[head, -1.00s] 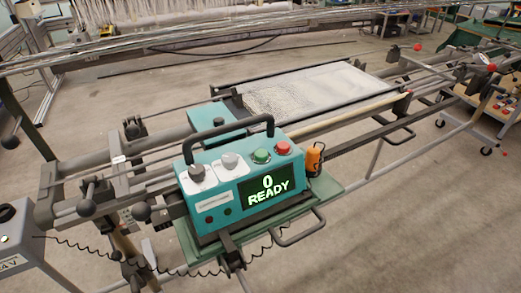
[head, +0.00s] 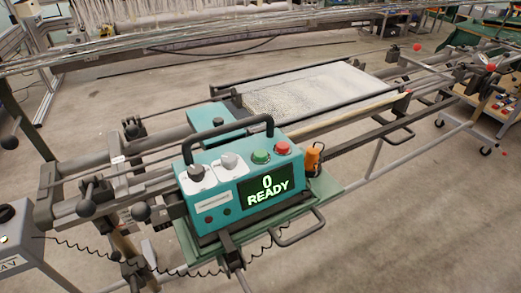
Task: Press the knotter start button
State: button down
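The knotter (head: 214,201) is a teal control box with a black carry handle on top, sitting on the rails of the frame. A green button (head: 261,157) and a red button (head: 282,148) stand side by side on its upper right. No label on the green button is legible, so I cannot confirm from lettering which is the start button. My gripper is not in view.
A small orange object (head: 313,159) stands just right of the knotter. Rails and dark clamps with ball knobs run along the frame (head: 385,138). A coiled black cable hangs in front. A grey box (head: 20,240) is at lower left. The floor at lower right is clear.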

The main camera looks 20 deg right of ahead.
aim_at(260, 155)
jog(key=k+l, duration=0.9)
